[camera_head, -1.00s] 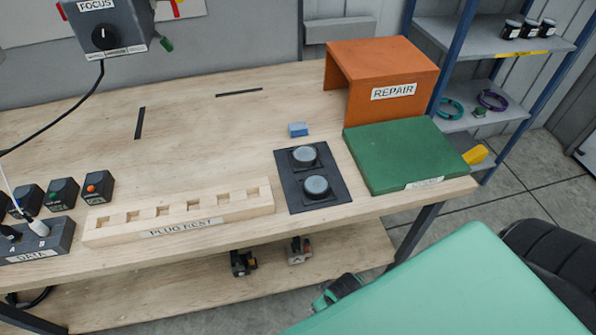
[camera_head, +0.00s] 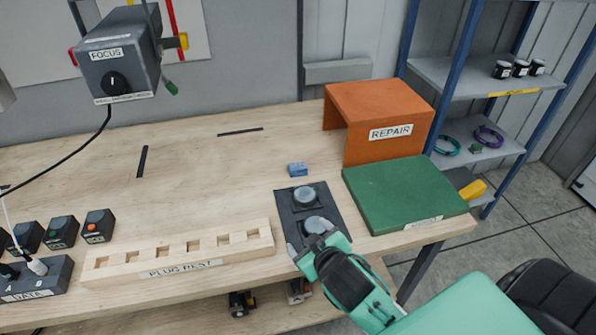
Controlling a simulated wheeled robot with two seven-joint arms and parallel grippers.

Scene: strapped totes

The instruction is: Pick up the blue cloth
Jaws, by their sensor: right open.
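The blue cloth (camera_head: 297,169) looks like a small folded blue block. It lies on the wooden workbench, just behind the black pad (camera_head: 290,207) with two round grey discs. My right gripper (camera_head: 314,240) is over the front part of that pad, near the bench's front edge. It is open, with no cloth in it, and is apart from the cloth, which lies farther back. The gripper partly hides the nearer disc. My left gripper is not in view.
An orange REPAIR stand (camera_head: 385,112) and a green mat (camera_head: 403,192) are right of the cloth. A wooden plug rest (camera_head: 180,252) lies front left. A grey FOCUS box (camera_head: 118,62) hangs at upper left. The bench left of the cloth is clear.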

